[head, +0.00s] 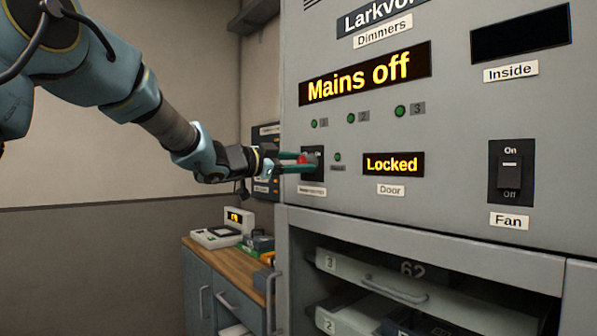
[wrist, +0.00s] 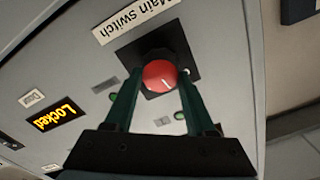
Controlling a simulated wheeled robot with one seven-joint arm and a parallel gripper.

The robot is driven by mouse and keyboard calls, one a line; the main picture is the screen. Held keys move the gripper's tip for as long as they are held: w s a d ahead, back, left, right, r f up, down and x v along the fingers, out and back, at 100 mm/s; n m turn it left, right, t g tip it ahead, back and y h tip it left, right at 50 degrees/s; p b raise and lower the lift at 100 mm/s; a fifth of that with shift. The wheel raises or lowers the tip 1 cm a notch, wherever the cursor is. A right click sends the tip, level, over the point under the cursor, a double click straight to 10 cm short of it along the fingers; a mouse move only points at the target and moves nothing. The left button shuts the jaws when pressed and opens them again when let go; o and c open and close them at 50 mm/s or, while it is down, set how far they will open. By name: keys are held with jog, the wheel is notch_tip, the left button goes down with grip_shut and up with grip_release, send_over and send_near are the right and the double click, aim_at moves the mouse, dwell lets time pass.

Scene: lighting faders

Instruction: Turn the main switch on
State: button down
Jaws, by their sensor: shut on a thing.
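A display (head: 368,73) above reads "Mains off".
A "Locked" door display (head: 393,164), several small green lamps (head: 351,118) and a fan rocker switch (head: 511,171) are on the same panel. Drawers (head: 370,281) lie below. A wooden-topped side cabinet (head: 225,258) carrying small devices stands at the left.

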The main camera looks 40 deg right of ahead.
jog(key=m+b, duration=0.2)
jog(key=m, duration=0.1)
jog(key=m+b, duration=0.3)
jog(key=m, duration=0.1)
jog(key=m+b, duration=0.3)
jog(key=m, duration=0.1)
jog(key=shift+s+f, duration=0.15)
jog(key=shift+f, duration=0.15)
jog(key=shift+m, duration=0.4)
jog(key=shift+c, duration=1.2)
grip_release()
jog(key=shift+r, duration=0.1)
jog(key=shift+a, duration=0.1)
jog(key=a+b, duration=0.2)
jog(key=a, duration=0.8)
jog(key=shift+w+a, duration=0.3)
jog(key=shift+a, duration=0.05)
